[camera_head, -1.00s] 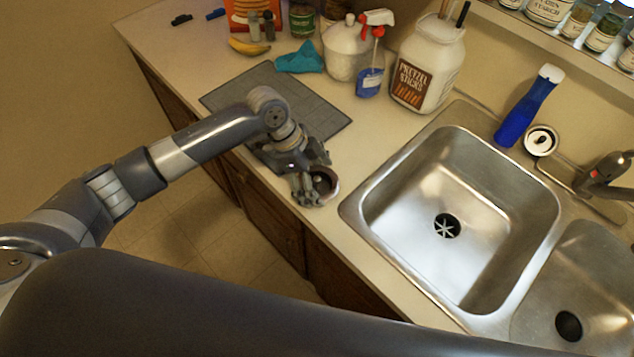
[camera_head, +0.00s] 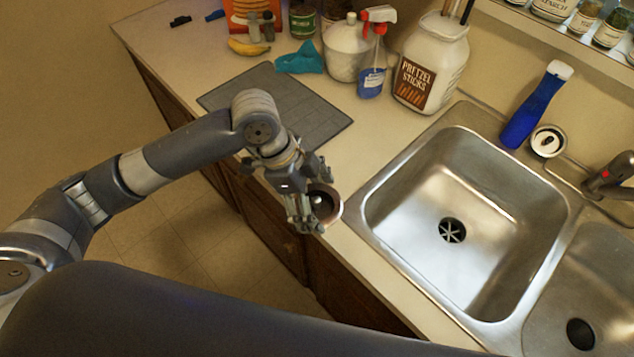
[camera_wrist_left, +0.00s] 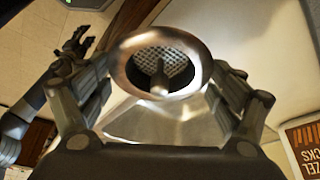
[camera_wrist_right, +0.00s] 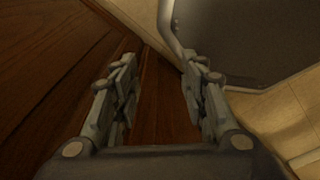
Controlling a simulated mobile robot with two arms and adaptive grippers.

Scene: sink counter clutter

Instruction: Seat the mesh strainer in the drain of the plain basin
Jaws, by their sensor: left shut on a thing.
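The mesh strainer (camera_head: 337,213) is a metal ring with a mesh bowl and a central knob. My left gripper (camera_head: 319,193) is shut on it, near the counter's front edge, left of the sink. In the left wrist view the strainer (camera_wrist_left: 201,62) sits between the fingers, its mesh and knob facing the camera. The larger left basin (camera_head: 420,230) has a dark drain (camera_head: 452,230) with a star-shaped pattern. The smaller right basin (camera_head: 610,290) has a plain dark drain hole (camera_head: 580,334). My right gripper (camera_wrist_right: 163,78) is open and empty, away from the sink.
A blue bottle (camera_head: 535,108), an open can (camera_head: 547,142) and the faucet (camera_head: 612,178) stand behind the basins. A pretzel jar (camera_head: 430,65), spray bottle (camera_head: 372,80), white pot, teal cloth and grey mat (camera_head: 235,92) occupy the counter. Both basins look empty.

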